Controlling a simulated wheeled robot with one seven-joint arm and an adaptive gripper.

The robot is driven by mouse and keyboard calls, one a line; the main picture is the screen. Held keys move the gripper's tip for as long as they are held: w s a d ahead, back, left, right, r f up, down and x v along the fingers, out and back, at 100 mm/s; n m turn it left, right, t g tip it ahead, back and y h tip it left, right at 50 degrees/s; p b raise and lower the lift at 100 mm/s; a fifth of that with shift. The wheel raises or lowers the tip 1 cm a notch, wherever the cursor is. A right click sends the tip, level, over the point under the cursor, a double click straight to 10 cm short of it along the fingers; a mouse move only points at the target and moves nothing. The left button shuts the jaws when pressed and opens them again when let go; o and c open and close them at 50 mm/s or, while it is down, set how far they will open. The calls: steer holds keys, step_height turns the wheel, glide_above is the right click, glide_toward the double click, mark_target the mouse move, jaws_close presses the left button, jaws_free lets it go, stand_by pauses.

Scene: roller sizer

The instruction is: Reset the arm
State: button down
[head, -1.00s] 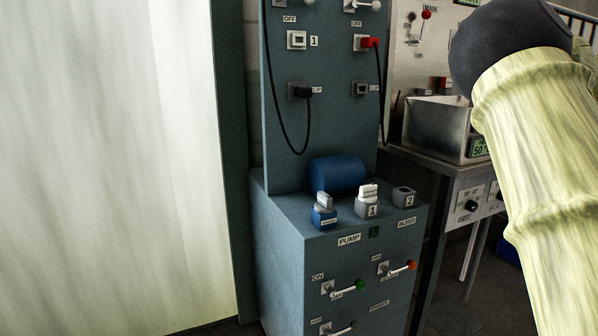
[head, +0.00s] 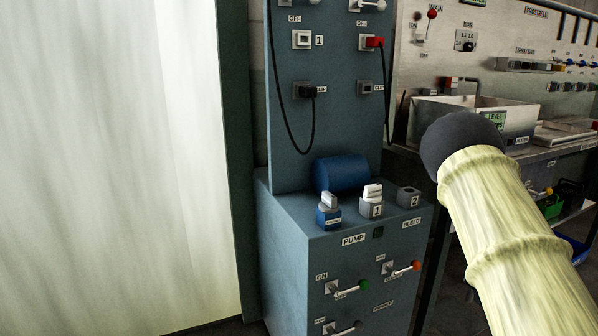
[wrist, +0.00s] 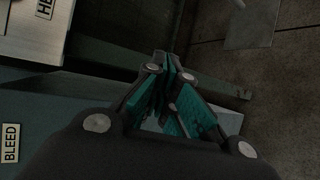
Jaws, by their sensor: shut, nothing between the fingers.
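My gripper (wrist: 168,72) shows in the wrist view with its teal-padded fingers brought together at the tips and nothing between them. It hangs over dark floor, beside the edge of a blue-grey cabinet, and touches nothing that I can see. In the head view my pale yellow arm with its dark rounded joint stands at the right, and the gripper itself is out of that picture.
The blue-grey pump cabinet (head: 290,262) stands at centre, with levers, plugs and a blue cylinder (head: 341,173). A metal bin (head: 425,112) on a bench is behind my arm. A pale panel (head: 110,160) fills the left.

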steer(key=s+a+f+m+g, duration=0.3)
steer(key=s+a+f+m, duration=0.3)
steer(key=s+f, duration=0.55)
steer(key=s+a+f+m+g, duration=0.45)
steer(key=s+a+f, duration=0.35)
steer(key=s+f, duration=0.3)
steer(key=s+a+f+m+g+y, duration=0.1)
steer(key=s+a+f+m+g, duration=0.15)
steer(key=s+a, duration=0.45)
steer(key=s+a+f+m+g, duration=0.2)
steer(key=s+a+f+m, duration=0.15)
steer(key=s, duration=0.75)
steer(key=s+a+f+m+g+y, duration=0.1)
steer(key=s+a+f+m+g, duration=0.15)
steer(key=s+a, duration=0.45)
step_height(320, 180, up, 29)
steer(key=s+d+p, duration=0.1)
steer(key=p, duration=2.7)
steer(key=shift+s+d+t, duration=0.15)
steer(key=shift+d+t, duration=0.2)
steer(key=shift+d, duration=0.05)
